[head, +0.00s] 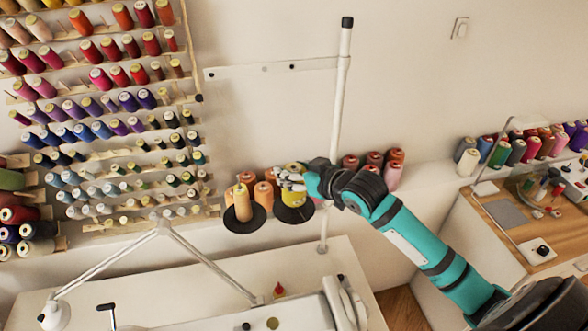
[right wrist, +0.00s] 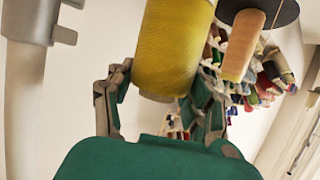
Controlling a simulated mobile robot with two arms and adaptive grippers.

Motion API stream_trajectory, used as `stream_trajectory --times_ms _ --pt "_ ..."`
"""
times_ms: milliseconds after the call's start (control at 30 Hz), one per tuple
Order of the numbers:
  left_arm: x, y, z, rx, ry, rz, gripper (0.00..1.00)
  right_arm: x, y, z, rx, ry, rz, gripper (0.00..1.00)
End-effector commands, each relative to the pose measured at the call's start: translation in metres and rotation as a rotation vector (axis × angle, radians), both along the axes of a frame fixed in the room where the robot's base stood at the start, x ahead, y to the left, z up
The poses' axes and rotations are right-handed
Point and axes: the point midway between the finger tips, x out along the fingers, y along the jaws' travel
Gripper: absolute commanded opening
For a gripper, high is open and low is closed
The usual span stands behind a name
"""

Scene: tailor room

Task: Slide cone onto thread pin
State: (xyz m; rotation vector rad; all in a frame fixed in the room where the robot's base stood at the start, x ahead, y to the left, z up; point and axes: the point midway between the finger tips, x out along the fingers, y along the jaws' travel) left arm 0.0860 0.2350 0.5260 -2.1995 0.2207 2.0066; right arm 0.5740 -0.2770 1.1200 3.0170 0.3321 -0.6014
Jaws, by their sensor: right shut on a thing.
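A yellow thread cone (head: 293,198) is held by my right gripper (head: 289,181) over the right black disc (head: 302,214) of the thread stand. The yellow cone fills the upper middle of the right wrist view (right wrist: 172,45), with the fingers (right wrist: 160,92) on either side of its end. The cone's base shows close to the disc; I cannot tell whether it touches. The thread pin is hidden, so I cannot tell whether the cone is around it. My left gripper is not in view.
A tan cone (head: 242,205) stands on the left black disc (head: 244,222), beside the held cone. The white stand pole (head: 339,100) rises close to my right gripper. Orange cones (head: 263,194) stand behind. A wall rack of colourful spools (head: 110,102) is at left. A white sewing table lies below.

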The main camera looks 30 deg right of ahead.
Motion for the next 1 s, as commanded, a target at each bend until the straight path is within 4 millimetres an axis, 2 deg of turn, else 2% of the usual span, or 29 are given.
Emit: stream_trajectory --times_ms 767,800,1000 --pt "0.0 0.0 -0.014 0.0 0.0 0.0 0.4 0.0 0.0 -0.027 0.0 0.0 0.0 0.14" --pt "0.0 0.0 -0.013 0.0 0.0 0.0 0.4 0.0 0.0 -0.027 -0.001 -0.001 0.0 0.53" --pt "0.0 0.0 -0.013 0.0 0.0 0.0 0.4 0.0 0.0 -0.026 0.0 0.0 0.0 0.79"
